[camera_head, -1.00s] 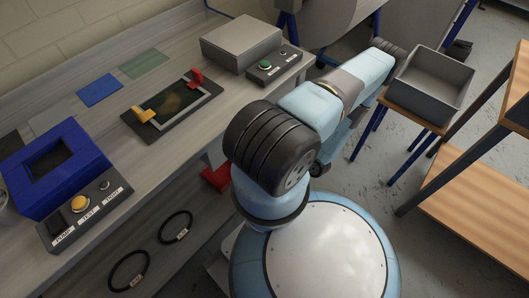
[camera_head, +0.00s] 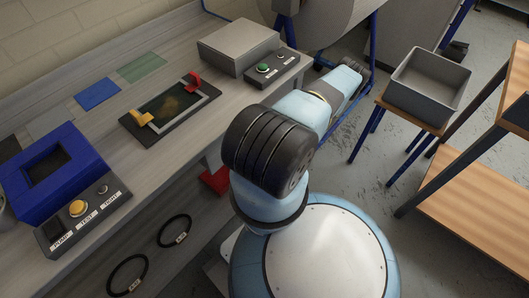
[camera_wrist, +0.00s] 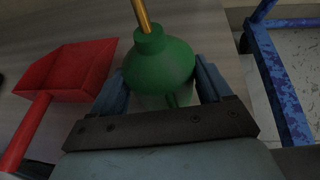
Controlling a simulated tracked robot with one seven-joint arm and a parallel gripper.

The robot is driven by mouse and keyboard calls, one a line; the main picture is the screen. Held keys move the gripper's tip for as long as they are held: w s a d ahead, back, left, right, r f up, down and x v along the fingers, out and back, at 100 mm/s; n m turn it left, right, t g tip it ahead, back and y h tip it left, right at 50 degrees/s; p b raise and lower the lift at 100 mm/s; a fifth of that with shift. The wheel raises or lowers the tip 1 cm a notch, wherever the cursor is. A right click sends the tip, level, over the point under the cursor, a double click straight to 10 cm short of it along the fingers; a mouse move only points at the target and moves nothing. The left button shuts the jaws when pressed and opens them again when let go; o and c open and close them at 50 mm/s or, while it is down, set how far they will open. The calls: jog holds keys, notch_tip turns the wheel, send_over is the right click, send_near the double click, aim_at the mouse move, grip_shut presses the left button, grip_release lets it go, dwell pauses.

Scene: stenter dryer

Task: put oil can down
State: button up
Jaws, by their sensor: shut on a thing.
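The oil can (camera_wrist: 160,67) is green with a domed top and a thin brass spout, and shows in the wrist view. My gripper (camera_wrist: 163,88) is shut on it, with one blue-grey finger on each side of the body. The spout points up out of the picture. The can's lower part is partly hidden by the dark gripper bar, and I cannot tell whether its base touches the grey surface behind it. In the head view my arm hides the gripper and the can.
A red dustpan (camera_wrist: 68,72) lies left of the can. A blue metal frame (camera_wrist: 280,85) stands at right. The bench (camera_head: 185,145) carries a blue box (camera_head: 85,175), a clamped plate (camera_head: 170,110) and control boxes. A grey bin (camera_head: 425,100) sits on a stool.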

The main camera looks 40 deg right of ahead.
jog(key=shift+s+f, duration=0.1)
jog(key=shift+f, duration=1)
jog(key=o, duration=1.4)
jog(key=shift+c, duration=0.2)
jog(key=v, duration=1.2)
